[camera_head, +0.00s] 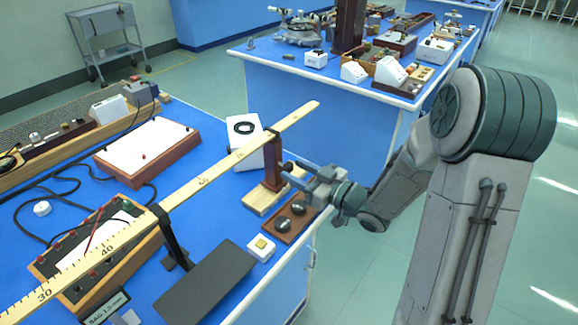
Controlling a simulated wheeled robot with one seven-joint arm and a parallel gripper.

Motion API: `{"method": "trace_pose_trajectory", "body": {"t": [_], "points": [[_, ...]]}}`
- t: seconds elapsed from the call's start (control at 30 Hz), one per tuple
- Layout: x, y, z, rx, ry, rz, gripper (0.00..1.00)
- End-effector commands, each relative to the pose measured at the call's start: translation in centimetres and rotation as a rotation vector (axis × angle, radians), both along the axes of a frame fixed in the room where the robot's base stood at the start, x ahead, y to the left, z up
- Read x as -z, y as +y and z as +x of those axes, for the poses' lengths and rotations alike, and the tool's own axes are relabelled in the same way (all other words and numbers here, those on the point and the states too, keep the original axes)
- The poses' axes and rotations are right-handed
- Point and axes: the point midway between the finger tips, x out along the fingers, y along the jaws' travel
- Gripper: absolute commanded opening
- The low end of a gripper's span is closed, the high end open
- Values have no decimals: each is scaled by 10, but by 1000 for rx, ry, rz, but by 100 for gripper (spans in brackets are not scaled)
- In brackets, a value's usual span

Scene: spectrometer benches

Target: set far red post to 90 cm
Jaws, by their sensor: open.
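A long yellow ruler (185,193) runs diagonally above the near blue bench; its 30 and 40 marks read clearly at the lower left, and the farther numbers are too small to read. The far red post (272,172) stands upright on a pale wooden base (262,203), with a dark top at the ruler near its far end. A black near support (170,232) stands by the ruler's middle. My gripper (287,172) is open just right of the red post, at its height. I cannot tell whether the fingertips touch it or reach around it.
A brown tray with dark knobs (290,221) lies just below my gripper. A white box with a black ring (243,140) stands behind the post. A dark flat panel (205,283) and small white switch box (261,247) lie nearer. Another crowded bench (330,80) stands behind.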

Motion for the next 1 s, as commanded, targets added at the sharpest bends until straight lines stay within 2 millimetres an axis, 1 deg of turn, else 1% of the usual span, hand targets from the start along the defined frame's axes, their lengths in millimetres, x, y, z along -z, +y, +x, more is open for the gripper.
{"method": "trace_pose_trajectory", "body": {"t": [0.03, 0.2, 0.33, 0.57, 0.6, 0.63, 0.73, 0.77, 0.9, 1.0], "points": [[0, 7, 5, -2, 0, 0, 44], [0, 21, 16, 0, -1, -1, 44], [0, 25, 19, 1, 1, -1, 44], [0, 25, 20, 1, 1, -1, 44], [0, 25, 20, 1, 1, -1, 38], [0, 25, 20, 1, 1, -1, 30], [0, 25, 20, 1, 1, -1, 2], [0, 25, 20, 1, 1, -1, 0], [0, 25, 20, 0, -1, -1, 0], [-1, 27, 25, -13, -2, 1, 0]]}}
